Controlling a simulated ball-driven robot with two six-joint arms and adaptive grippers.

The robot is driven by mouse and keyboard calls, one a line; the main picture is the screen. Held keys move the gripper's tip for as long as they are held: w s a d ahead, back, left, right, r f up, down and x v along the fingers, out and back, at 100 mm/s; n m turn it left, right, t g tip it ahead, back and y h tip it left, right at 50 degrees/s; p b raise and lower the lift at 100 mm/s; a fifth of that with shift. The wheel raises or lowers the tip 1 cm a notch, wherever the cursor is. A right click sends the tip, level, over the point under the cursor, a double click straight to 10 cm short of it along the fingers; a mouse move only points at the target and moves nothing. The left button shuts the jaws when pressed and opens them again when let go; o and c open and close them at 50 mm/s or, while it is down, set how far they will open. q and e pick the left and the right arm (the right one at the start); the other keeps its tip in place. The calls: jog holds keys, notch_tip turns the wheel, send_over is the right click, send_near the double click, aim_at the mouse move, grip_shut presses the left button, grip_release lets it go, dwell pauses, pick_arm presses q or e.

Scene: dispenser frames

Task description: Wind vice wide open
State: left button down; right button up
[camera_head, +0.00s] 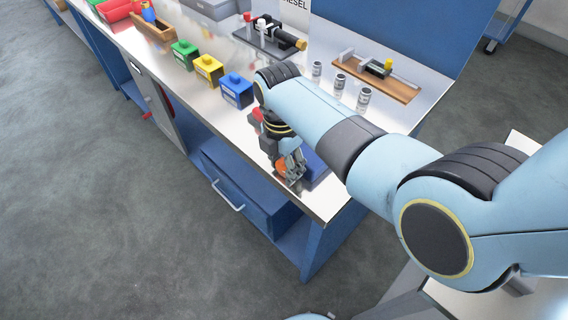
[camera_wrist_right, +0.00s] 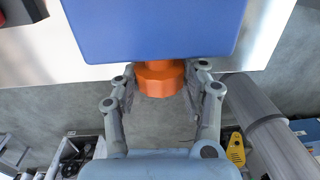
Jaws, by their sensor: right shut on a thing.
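The vice shows as a blue block (camera_wrist_right: 155,28) with an orange knob (camera_wrist_right: 158,78) on its near side in the right wrist view. In the head view, part of the blue vice (camera_head: 316,166) shows near the bench's front edge, mostly behind my right arm. The orange knob (camera_head: 281,168) sits low at that edge. My right gripper (camera_head: 290,168) is shut on the orange knob, with one finger on each side of it in the right wrist view (camera_wrist_right: 160,82). The jaw gap of the vice is hidden. My left gripper is not in view.
The steel-topped bench (camera_head: 215,118) holds green (camera_head: 185,55), yellow (camera_head: 208,71) and blue (camera_head: 236,90) boxes. Several small cans (camera_head: 340,82) and a wooden board with a tool (camera_head: 375,78) stand behind my arm. A blue drawer (camera_head: 245,195) is below the top.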

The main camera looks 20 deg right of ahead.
jog(key=shift+c, duration=0.6)
jog(key=shift+g, duration=0.6)
jog(key=o, duration=1.2)
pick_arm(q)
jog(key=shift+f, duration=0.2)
pick_arm(e)
jog(key=shift+w+r, duration=0.1)
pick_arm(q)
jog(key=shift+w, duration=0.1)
pick_arm(e)
notch_tip(320, 180, up, 12)
jog(key=w, duration=0.2)
jog(key=shift+a+f, duration=0.25)
jog(key=shift+a, duration=0.15)
